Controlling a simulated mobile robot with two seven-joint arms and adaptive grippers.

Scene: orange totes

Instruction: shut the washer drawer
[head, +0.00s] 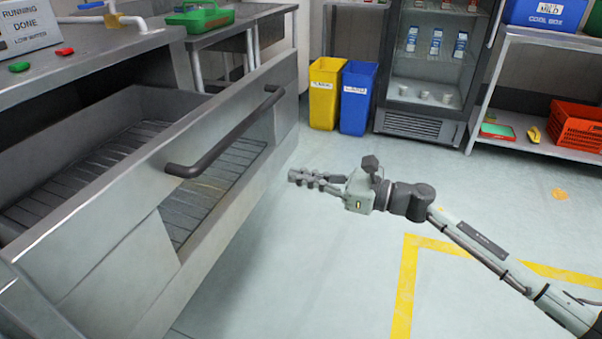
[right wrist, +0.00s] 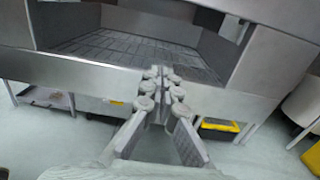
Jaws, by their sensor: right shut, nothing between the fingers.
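The washer drawer (head: 105,255) is a steel drawer that stands pulled out at the left of the head view, with its slatted inside showing. A dark bar handle (head: 225,140) runs along its front. My right gripper (head: 292,178) is shut and empty, to the right of the drawer front and apart from the handle in the head view. In the right wrist view the closed fingertips (right wrist: 160,75) point toward the steel drawer (right wrist: 80,75), overlapping its edge in the picture; I cannot tell whether they touch. My left gripper is not in view.
A yellow bin (head: 326,95) and a blue bin (head: 357,98) stand at the back beside a glass-front fridge (head: 408,124). A shelf at the right holds an orange tote (head: 578,128). The floor (head: 300,270) around my right arm is clear.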

